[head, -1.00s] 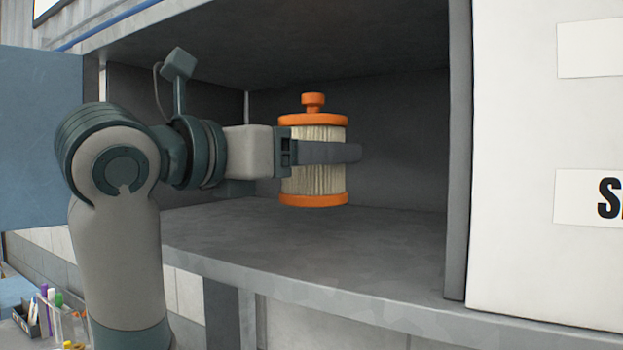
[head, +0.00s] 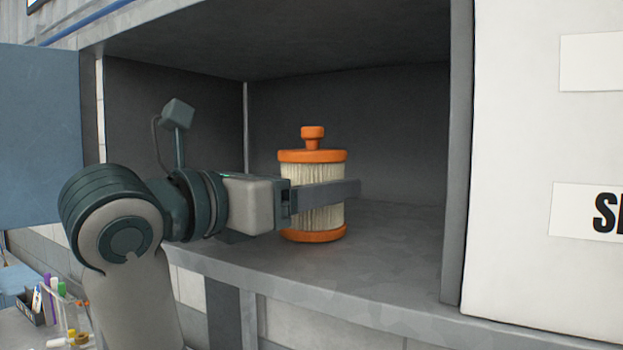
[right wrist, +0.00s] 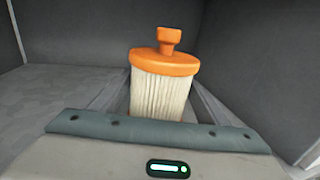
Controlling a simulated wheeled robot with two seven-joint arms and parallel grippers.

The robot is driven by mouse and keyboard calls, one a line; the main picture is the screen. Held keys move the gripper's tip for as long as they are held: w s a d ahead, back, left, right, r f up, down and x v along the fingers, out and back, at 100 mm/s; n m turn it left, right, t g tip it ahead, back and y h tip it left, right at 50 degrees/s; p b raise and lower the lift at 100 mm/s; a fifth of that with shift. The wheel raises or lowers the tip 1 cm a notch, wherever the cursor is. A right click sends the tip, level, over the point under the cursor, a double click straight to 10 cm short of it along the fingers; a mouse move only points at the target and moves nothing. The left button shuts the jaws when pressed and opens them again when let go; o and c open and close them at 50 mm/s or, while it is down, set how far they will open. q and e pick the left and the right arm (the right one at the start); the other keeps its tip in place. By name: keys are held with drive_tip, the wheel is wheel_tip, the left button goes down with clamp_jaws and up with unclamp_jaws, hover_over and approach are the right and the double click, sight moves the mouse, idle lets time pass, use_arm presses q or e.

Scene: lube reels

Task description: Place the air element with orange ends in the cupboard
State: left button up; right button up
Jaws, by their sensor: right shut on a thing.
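The air element (head: 315,170) has orange end caps, an orange knob on top and a pale pleated body. It is upright inside the open cupboard (head: 395,250), low over its grey floor. I cannot tell for sure whether its base touches the floor. My right gripper (head: 325,193) is shut on its body from the side, and one finger hides part of the pleats. In the right wrist view the element (right wrist: 160,92) stands between the fingers, its lower end hidden by the gripper body. My left gripper is not in view.
The cupboard's floor is clear around the element. A blue door (head: 40,135) stands open at the left. A white panel (head: 545,130) with labels is at the right. Pens and small items (head: 55,300) are at the lower left.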

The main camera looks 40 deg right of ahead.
drive_tip(key=shift+f, duration=0.1)
drive_tip(key=shift+f, duration=0.1)
drive_tip(key=o, duration=1.1)
drive_tip(key=shift+o, duration=0.2)
